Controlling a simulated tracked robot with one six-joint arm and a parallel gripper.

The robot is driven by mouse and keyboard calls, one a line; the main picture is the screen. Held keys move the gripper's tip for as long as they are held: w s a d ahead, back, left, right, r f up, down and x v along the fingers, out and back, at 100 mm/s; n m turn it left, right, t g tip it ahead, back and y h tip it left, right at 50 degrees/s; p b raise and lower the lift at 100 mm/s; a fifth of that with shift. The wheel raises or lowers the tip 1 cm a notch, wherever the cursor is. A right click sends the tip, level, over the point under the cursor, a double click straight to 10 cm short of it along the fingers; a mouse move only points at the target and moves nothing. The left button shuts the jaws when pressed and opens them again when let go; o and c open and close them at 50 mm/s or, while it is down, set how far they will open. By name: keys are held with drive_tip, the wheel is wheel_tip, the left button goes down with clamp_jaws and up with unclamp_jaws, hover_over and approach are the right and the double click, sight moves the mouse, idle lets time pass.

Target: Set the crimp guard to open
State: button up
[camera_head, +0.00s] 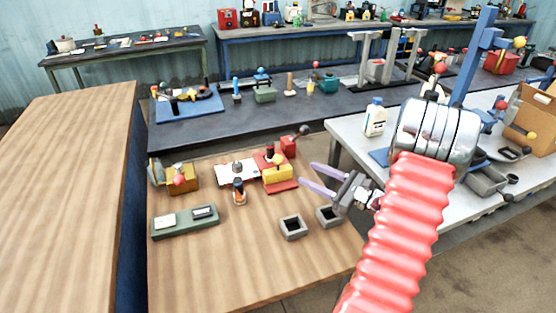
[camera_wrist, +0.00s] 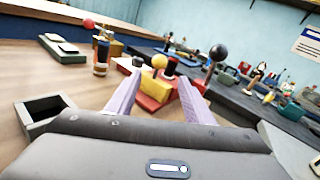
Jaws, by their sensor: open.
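A red and yellow device (camera_head: 278,175) stands on the wooden bench, with a yellow ball, a black-topped post and a red block behind carrying a dark ball-ended lever (camera_head: 304,130). It may be the crimp guard; I cannot tell for sure. In the wrist view the device (camera_wrist: 154,87) shows between and beyond my fingers, its base partly hidden by them. The dark ball (camera_wrist: 219,52) is up to the right. My gripper (camera_head: 309,175) has its two lilac fingers apart and empty, to the right of the device. The gripper also shows in the wrist view (camera_wrist: 160,77).
Two grey square sockets (camera_head: 293,228) sit below my gripper on the bench. A small orange and black cylinder (camera_head: 239,192), a white plate (camera_head: 232,170), a yellow box (camera_head: 184,178) and a green tray (camera_head: 170,230) lie left. The bench's front is clear.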

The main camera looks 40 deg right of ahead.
sight(278, 159)
drive_tip(key=x, duration=1.4)
drive_tip(key=shift+c, duration=0.5)
clamp_jaws()
drive_tip(key=shift+s, duration=0.1)
